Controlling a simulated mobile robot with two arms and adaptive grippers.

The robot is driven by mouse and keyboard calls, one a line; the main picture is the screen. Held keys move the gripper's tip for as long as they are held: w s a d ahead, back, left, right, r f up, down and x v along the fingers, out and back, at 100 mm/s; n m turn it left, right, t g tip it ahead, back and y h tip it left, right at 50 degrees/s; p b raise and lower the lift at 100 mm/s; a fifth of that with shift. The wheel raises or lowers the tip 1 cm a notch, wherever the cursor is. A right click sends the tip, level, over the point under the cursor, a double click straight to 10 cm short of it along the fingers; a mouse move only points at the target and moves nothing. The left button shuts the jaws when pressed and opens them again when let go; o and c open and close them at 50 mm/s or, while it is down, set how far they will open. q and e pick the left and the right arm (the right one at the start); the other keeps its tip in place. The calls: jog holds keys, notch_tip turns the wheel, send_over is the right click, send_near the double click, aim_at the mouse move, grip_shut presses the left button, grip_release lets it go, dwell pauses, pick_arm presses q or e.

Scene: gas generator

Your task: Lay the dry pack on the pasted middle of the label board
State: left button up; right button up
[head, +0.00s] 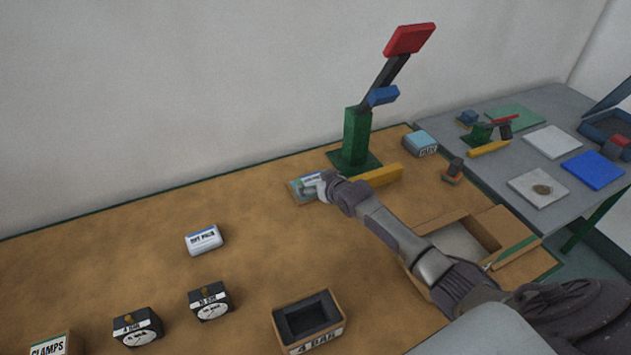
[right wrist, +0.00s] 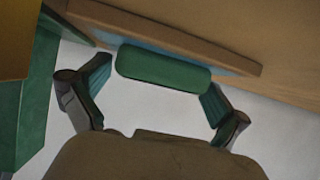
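The dry pack (head: 204,239), a small white block with a blue top edge and lettering, lies alone on the tan mat. The label board (head: 297,194) lies near the foot of the green stand; its brown edge and pale blue face show in the right wrist view (right wrist: 210,55). My right gripper (head: 316,184) is at this board, partly covering it, well away from the dry pack. Its fingers are spread around a green rounded bar (right wrist: 163,69); I cannot tell whether they grip it. Paste on the board cannot be made out. My left gripper is out of view.
A green stand (head: 356,138) with a red-topped lever rises behind the board, with a yellow bar (head: 376,175) beside it. Two gauges (head: 210,302), a dark-lined box (head: 307,320) and an open carton (head: 462,240) stand nearer. The mat around the dry pack is clear.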

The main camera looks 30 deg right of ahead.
jog(key=shift+r, duration=0.15)
jog(key=shift+s+r, duration=0.1)
jog(key=shift+s, duration=0.05)
jog(key=p+v, duration=0.1)
jog(key=v, duration=1)
jog(key=shift+s+r, duration=0.15)
jog(key=shift+s, duration=0.2)
jog(key=shift+r, duration=0.1)
